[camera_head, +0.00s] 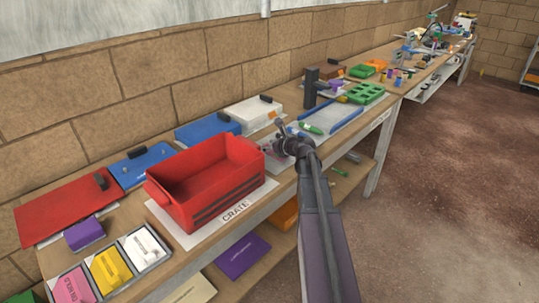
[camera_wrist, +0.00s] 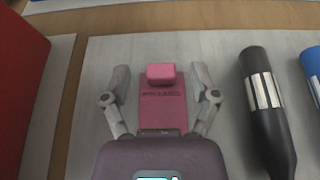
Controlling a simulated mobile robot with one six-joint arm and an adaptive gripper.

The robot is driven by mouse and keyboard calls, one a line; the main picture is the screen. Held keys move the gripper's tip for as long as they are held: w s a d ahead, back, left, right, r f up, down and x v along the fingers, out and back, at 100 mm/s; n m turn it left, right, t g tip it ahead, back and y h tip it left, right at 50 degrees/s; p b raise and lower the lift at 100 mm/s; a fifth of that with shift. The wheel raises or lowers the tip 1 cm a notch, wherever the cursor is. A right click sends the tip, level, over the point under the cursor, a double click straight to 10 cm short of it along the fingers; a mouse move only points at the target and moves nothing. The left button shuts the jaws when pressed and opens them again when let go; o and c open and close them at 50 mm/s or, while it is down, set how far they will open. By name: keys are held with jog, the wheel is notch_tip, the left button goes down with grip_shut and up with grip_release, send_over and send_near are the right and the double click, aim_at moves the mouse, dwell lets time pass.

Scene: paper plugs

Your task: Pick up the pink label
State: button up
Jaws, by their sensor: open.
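The pink label (camera_wrist: 162,106) lies flat on a light grey mat in the wrist view, with a raised pink block at its far end and dark lettering. My gripper (camera_wrist: 161,76) is open, with one finger on each side of the label and a gap on both sides. The near end of the label is hidden by my gripper's body. In the head view my gripper (camera_head: 284,136) is over the bench just right of the red crate, and it mostly hides the label there.
A dark marker-like tool (camera_wrist: 265,110) lies right of my gripper, with a blue item (camera_wrist: 314,70) beyond it. The red crate (camera_head: 207,203) stands close on the left, on a sheet reading CRATE.

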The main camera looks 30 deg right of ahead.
jog(key=shift+w+a+f, duration=0.2)
jog(key=shift+w, duration=0.2)
jog(key=c, duration=0.9)
